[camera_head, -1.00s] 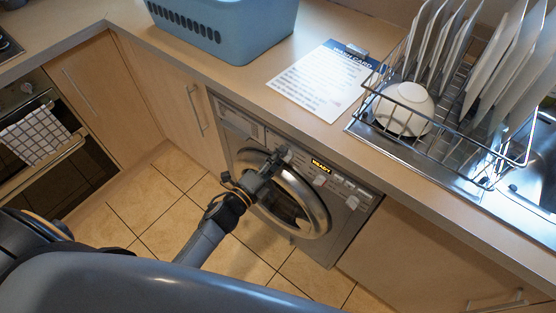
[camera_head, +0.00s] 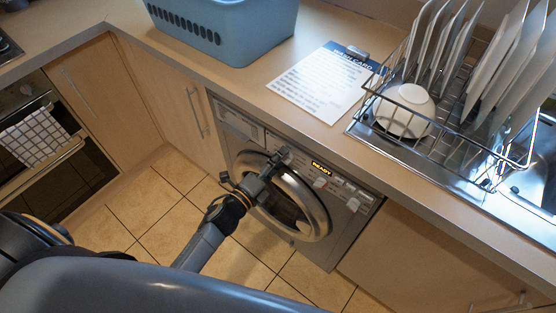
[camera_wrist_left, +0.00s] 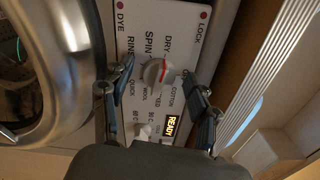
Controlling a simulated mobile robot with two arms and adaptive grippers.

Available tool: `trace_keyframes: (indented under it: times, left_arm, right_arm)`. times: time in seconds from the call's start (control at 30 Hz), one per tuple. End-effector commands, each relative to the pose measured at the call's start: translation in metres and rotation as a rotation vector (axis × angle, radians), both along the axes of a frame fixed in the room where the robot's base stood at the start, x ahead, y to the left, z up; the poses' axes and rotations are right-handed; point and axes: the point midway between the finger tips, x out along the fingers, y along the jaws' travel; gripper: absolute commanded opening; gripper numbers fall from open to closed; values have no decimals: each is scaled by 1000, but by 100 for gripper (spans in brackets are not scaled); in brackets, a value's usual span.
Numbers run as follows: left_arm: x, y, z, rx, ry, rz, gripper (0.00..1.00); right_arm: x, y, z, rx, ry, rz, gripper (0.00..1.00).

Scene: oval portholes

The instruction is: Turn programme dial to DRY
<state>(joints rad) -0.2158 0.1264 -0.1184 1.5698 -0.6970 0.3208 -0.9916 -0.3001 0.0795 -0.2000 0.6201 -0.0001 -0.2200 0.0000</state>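The washing machine (camera_head: 352,222) is set under the counter, with its control panel along the top edge. In the left wrist view the white round programme dial (camera_wrist_left: 157,73) carries a red line; labels around it include DRY, SPIN, QUICK, WOOL and COTTON. The DRY label (camera_wrist_left: 167,46) is beside the dial, towards the top of the picture. My left gripper (camera_wrist_left: 159,74) is open, with one finger on each side of the dial and visible gaps. In the head view my left gripper (camera_head: 279,160) is at the panel and hides the dial. My right gripper is not in view.
A lit READY display (camera_head: 321,168) and smaller knobs share the panel. Above are a card (camera_head: 318,88), a blue basket (camera_head: 225,25) and a dish rack (camera_head: 440,125). The tiled floor (camera_head: 150,205) in front is clear.

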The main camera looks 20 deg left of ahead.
Motion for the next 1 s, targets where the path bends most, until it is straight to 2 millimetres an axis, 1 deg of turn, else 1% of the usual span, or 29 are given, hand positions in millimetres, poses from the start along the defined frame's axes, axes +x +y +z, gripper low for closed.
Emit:
trace_keyframes:
  times: [0.23, 0.37, 0.47, 0.7, 0.8, 0.9, 1.0]
  left_arm:
    - [-1, 0, 0, -1, -1, 0, 60]
    - [-11, 4, 0, -1, 1, -1, 60]
    - [-28, 10, -1, 0, 3, 1, 60]
    - [-77, 28, -1, -1, 3, 2, 60]
    - [-93, 34, -1, -1, 3, 1, 60]
    - [-104, 38, 0, -1, 1, 0, 60]
    - [-111, 40, 0, -1, 1, 0, 60]
  right_arm:
    - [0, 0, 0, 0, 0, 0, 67]
    - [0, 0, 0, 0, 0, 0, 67]
    - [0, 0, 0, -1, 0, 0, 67]
    - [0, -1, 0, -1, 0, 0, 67]
    - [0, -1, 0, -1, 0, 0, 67]
    - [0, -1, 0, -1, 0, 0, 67]
    - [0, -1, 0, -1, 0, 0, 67]
